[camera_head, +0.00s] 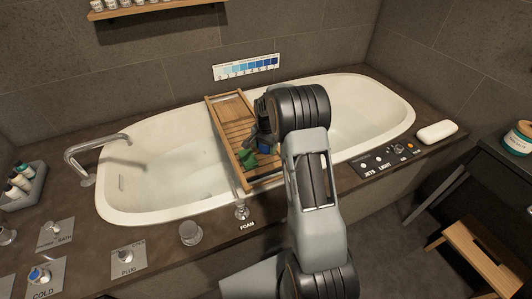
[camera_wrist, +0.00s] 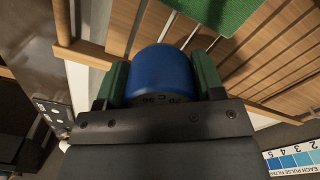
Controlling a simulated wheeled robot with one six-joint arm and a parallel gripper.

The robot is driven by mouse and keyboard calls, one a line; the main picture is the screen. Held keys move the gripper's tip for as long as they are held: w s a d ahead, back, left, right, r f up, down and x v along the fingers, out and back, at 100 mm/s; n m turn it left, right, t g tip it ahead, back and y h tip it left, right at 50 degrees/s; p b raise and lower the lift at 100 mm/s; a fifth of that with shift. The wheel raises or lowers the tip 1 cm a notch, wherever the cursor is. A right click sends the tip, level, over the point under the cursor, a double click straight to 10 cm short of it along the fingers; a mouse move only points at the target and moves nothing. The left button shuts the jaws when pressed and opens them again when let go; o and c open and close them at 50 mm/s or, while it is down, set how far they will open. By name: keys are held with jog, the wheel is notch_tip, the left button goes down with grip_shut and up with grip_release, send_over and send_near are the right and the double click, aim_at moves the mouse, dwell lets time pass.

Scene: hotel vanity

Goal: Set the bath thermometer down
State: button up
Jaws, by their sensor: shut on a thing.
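The bath thermometer (camera_wrist: 162,72) is a blue rounded piece with small "20 C 50" lettering on its near edge. My gripper (camera_wrist: 160,84) is shut on it, with a green finger on each side. In the head view my gripper (camera_head: 262,150) is over the wooden bath tray (camera_head: 232,112), near its front half, and a bit of blue shows there. The slatted tray also fills much of the wrist view (camera_wrist: 265,65). Whether the thermometer touches the slats I cannot tell. My arm hides part of the tray's right side.
A green textured piece (camera_wrist: 215,10) lies on the tray beyond the thermometer. The tray spans the white bathtub (camera_head: 160,185). A foam knob (camera_head: 241,210) stands at the tray's front end. A control panel (camera_head: 388,158) and soap (camera_head: 437,132) are right. The tray's back half looks clear.

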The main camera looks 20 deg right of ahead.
aim_at(266, 152)
jog(key=shift+w+d+f, duration=0.2)
jog(key=shift+w+f, duration=0.15)
jog(key=shift+f, duration=0.2)
jog(key=shift+f+b, duration=0.3)
jog(key=shift+f, duration=1.1)
jog(key=shift+f, duration=0.15)
jog(key=o, duration=0.8)
jog(key=shift+c, duration=0.2)
